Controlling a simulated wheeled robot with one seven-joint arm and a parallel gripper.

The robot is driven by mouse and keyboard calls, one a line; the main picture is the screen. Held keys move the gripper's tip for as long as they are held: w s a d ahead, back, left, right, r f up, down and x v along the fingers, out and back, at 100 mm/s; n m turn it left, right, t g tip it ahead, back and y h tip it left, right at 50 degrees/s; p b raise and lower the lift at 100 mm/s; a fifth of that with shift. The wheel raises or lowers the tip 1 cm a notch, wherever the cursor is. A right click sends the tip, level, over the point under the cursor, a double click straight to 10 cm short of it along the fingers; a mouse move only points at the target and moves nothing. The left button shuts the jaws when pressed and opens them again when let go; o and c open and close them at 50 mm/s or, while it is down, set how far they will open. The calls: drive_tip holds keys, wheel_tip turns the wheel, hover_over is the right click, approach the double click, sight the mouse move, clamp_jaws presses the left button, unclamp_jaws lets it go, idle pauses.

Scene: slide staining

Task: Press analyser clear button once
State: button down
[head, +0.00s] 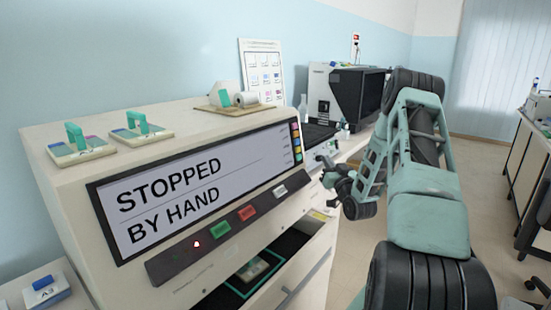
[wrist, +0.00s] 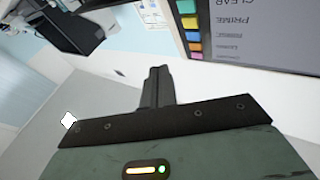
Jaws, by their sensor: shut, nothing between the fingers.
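The analyser (head: 150,175) is a large cream machine at the left. Its screen (head: 200,185) reads "STOPPED BY HAND". A column of coloured keys (head: 296,142) runs down the screen's right edge. Below the screen, a dark strip holds a lit red lamp and green, red and white buttons (head: 247,212) with unreadable labels. My gripper (head: 322,163) is shut and empty, right of the analyser, apart from the keys. Its fingers show in the wrist view (wrist: 156,72).
An open drawer (head: 300,290) holding a slide tray juts out under the strip. A dark machine (head: 345,90) stands behind on the bench. Open floor lies at the right.

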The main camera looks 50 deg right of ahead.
sight(299, 157)
drive_tip(key=shift+s+d+h, duration=0.2)
drive_tip(key=shift+d+h, duration=0.1)
drive_tip(key=shift+d, duration=0.15)
drive_tip(key=w+f+b, duration=0.1)
drive_tip(key=w+f, duration=0.1)
drive_tip(key=w, duration=0.6)
drive_tip(key=shift+w+a+b, duration=0.3)
drive_tip(key=shift+a+b, duration=0.05)
drive_tip(key=shift+a, duration=0.1)
drive_tip(key=shift+w, duration=0.1)
idle(1.7)
drive_tip(key=shift+w+b, duration=0.3)
drive_tip(key=shift+b, duration=0.1)
